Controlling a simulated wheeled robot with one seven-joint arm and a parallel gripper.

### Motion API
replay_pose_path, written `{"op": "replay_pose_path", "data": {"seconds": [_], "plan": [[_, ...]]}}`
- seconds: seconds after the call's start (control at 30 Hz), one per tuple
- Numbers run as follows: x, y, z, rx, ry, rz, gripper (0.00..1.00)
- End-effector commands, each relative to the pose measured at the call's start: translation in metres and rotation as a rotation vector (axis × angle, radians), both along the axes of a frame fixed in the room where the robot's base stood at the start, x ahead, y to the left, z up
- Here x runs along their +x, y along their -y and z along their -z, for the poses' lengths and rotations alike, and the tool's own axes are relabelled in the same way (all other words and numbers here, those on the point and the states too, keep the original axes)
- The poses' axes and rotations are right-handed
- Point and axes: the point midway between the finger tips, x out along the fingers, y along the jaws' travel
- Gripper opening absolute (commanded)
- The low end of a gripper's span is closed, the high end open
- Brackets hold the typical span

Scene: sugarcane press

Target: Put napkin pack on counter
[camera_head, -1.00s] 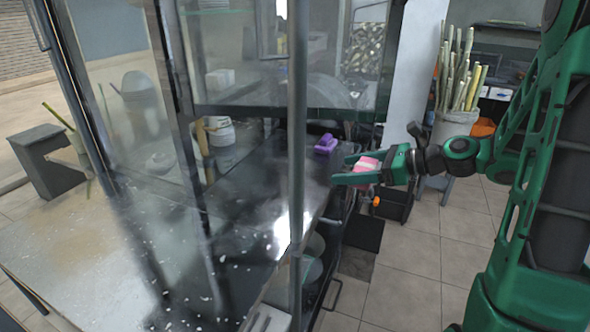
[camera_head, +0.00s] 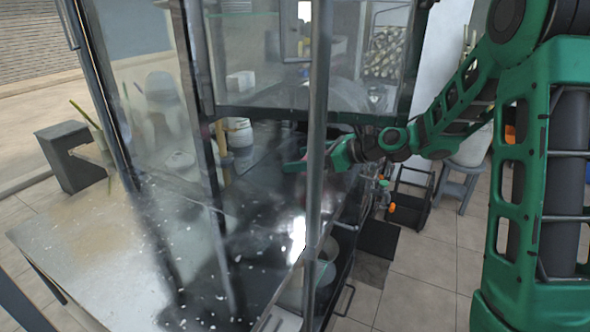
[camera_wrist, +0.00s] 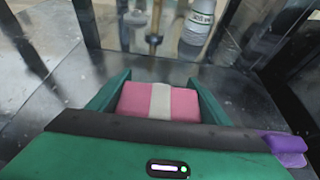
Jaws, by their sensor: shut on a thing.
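The napkin pack, pink with a white band (camera_wrist: 130,98), sits between the two green fingers of my gripper (camera_wrist: 158,88) in the wrist view. My gripper is shut on it. In the head view my gripper (camera_head: 296,165) is over the dark counter (camera_head: 258,195), partly behind a grey upright post. The pack is mostly hidden there by the post and the fingers. In the wrist view the dark counter top (camera_wrist: 60,120) spreads beneath and ahead of the pack. I cannot tell whether the pack touches it.
A purple object (camera_wrist: 287,145) lies to the right of my gripper in the wrist view. A white container (camera_wrist: 198,22) and a brass-coloured rod stand ahead. The grey post (camera_head: 319,130) and the glass panels stand close to the arm. The counter's front left is open, with scattered white bits.

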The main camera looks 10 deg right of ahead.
Motion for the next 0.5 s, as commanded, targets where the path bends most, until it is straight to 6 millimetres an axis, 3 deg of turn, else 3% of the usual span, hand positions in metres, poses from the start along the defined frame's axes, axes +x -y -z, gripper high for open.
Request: {"op": "replay_pose_path", "data": {"seconds": [0.1,0.27,0.5], "plan": [[0.009,-0.013,0.0,-0.001,0.0,-0.002,0.44],[0.012,-0.017,0.003,0.0,-0.002,0.001,0.44],[0.012,-0.017,0.032,-0.001,-0.004,0.0,0.44]]}}
